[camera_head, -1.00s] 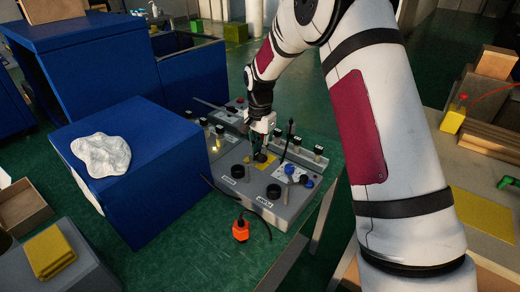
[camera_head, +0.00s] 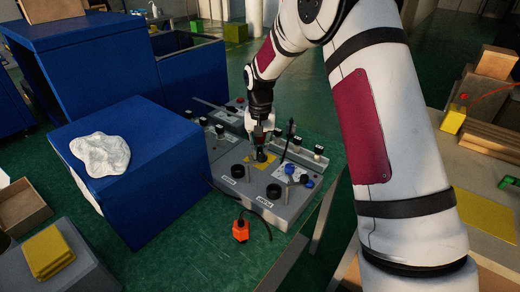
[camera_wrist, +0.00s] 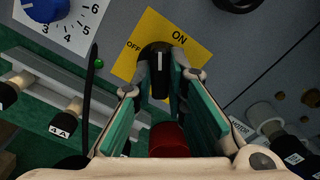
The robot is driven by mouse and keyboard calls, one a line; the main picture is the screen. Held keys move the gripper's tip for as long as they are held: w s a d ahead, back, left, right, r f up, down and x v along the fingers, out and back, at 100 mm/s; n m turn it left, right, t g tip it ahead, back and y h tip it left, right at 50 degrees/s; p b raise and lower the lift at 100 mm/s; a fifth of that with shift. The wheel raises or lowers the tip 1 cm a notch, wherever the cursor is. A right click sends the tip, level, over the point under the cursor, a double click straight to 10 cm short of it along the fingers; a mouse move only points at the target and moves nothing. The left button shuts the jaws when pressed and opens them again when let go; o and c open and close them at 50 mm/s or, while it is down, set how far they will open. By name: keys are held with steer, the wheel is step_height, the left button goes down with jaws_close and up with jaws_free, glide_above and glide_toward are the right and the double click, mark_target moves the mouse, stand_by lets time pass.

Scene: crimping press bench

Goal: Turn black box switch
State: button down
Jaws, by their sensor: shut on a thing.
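The black switch (camera_wrist: 157,61) is a rotary knob with a white mark, on a yellow plate (camera_wrist: 206,61) printed OFF and ON. In the wrist view the mark points nearly straight up, between the two words and near ON. My gripper (camera_wrist: 163,78) is shut on the switch, one green-padded finger on each side of the knob. In the head view my gripper (camera_head: 261,154) reaches down to the yellow plate on the grey control box (camera_head: 240,197), and the knob is mostly hidden by the fingers.
A blue dial (camera_wrist: 42,8) and a green light (camera_wrist: 99,63) lie left of the plate in the wrist view. A red part (camera_wrist: 168,140) shows between my fingers. An orange block (camera_head: 240,230) hangs on a cable at the bench front. A blue box (camera_head: 170,185) stands close left.

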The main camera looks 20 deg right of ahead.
mark_target(260, 151)
steer(key=n, duration=0.5)
steer(key=shift+n, duration=0.3)
steer(key=n, duration=0.5)
steer(key=shift+n, duration=0.4)
steer(key=c, duration=1.6)
jaws_free()
steer(key=shift+r, duration=0.1)
step_height(260, 151, up, 12)
